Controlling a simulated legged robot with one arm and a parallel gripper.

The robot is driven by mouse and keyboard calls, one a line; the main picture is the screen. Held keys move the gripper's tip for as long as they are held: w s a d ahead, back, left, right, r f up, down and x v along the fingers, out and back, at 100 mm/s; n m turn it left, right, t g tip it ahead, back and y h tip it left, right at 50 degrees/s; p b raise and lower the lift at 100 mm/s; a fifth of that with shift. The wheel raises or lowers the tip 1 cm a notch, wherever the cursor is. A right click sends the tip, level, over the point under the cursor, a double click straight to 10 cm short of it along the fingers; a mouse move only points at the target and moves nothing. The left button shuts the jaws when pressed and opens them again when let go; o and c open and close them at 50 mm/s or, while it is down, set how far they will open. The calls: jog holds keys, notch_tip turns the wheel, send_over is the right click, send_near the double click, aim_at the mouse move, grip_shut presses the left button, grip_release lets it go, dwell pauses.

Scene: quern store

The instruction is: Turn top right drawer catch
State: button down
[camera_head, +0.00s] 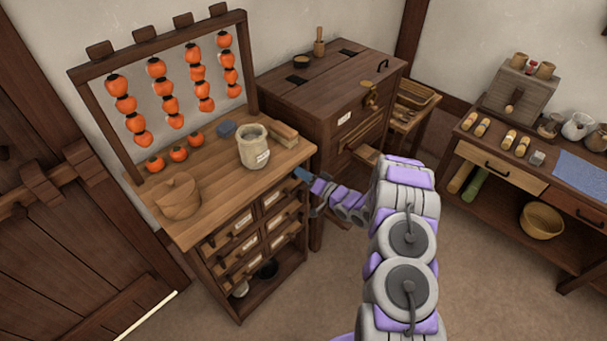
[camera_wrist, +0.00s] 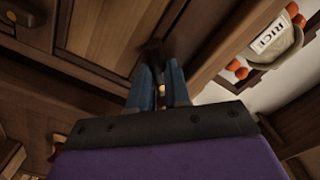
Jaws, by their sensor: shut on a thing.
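The drawer cabinet (camera_head: 208,238) has labelled drawers in two columns. Its top right drawer (camera_head: 275,193) looks closed in the head view. My gripper (camera_head: 302,175) reaches this drawer's right end, just below the worktop edge, and hides the catch there. In the wrist view my gripper (camera_wrist: 160,82) has its two blue-grey fingers close together around a small dark piece, apparently the catch (camera_wrist: 154,54), at the edge of a wooden panel (camera_wrist: 110,35). A small yellowish spot shows between the fingers. The catch's angle cannot be made out.
The floor in front is clear.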

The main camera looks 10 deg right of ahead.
jog(key=shift+d+n+p, duration=0.1)
jog(key=shift+n+p, duration=0.25)
jog(key=shift+n, duration=0.05)
jog(key=n+p, duration=0.1)
jog(key=n, duration=0.1)
jog(key=n+p, duration=0.1)
jog(key=n, duration=0.2)
jog(key=n+p, duration=0.1)
jog(key=n, duration=0.2)
jog(key=shift+w+d+f+p, duration=0.25)
jog(key=shift+w+d+p, duration=0.05)
jog(key=shift+w+d, duration=0.1)
jog(key=shift+n, duration=0.5)
jog(key=c, duration=1.4)
grip_release()
jog(key=shift+o, duration=0.2)
jog(key=shift+s+d, duration=0.1)
